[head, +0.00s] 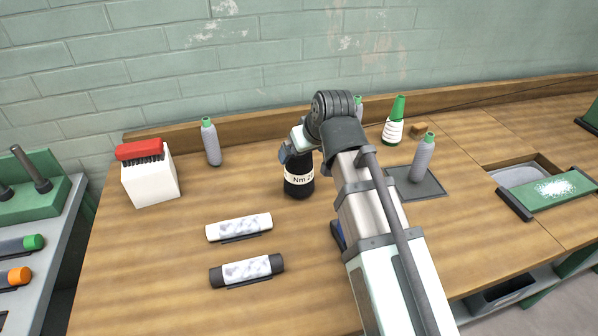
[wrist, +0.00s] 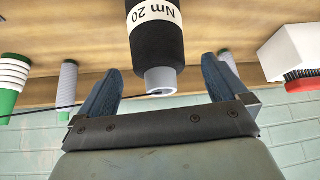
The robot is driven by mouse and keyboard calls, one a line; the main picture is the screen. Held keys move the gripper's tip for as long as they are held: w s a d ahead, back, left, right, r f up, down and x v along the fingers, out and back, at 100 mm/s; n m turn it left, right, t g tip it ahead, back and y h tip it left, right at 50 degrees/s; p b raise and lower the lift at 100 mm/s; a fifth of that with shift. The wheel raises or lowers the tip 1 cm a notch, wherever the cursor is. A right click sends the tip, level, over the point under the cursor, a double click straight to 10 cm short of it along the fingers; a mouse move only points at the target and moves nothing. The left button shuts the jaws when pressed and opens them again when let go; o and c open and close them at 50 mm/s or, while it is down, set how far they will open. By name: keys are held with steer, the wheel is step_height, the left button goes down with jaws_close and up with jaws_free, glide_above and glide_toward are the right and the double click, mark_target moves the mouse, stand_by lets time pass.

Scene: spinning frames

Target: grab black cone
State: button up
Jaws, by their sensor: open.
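The black cone (head: 299,181) stands on the wooden table behind my gripper in the head view. It is black with a white band reading "Nm 20". In the wrist view, which is upside down, the black cone (wrist: 155,50) shows with its grey tip between and beyond my two blue fingers. My gripper (wrist: 163,88) is open, with a finger on each side of the cone's tip and a gap to each. In the head view my gripper (head: 298,140) is at the cone's top, largely hidden by my wrist.
A white box with a red brush (head: 145,150) and a grey cone (head: 211,142) stand to the left. Two rolls, one white (head: 239,227) and one dark-ended (head: 246,271), lie in front. A green-white cone (head: 394,122) and another grey cone (head: 423,158) stand right. A wall is behind.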

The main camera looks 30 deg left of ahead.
steer(key=shift+x, duration=2.55)
steer(key=shift+w, duration=0.1)
steer(key=shift+c, duration=0.4)
steer(key=shift+r, duration=0.1)
steer(key=c, duration=1.7)
steer(key=shift+r, duration=0.1)
steer(key=shift+c, duration=0.2)
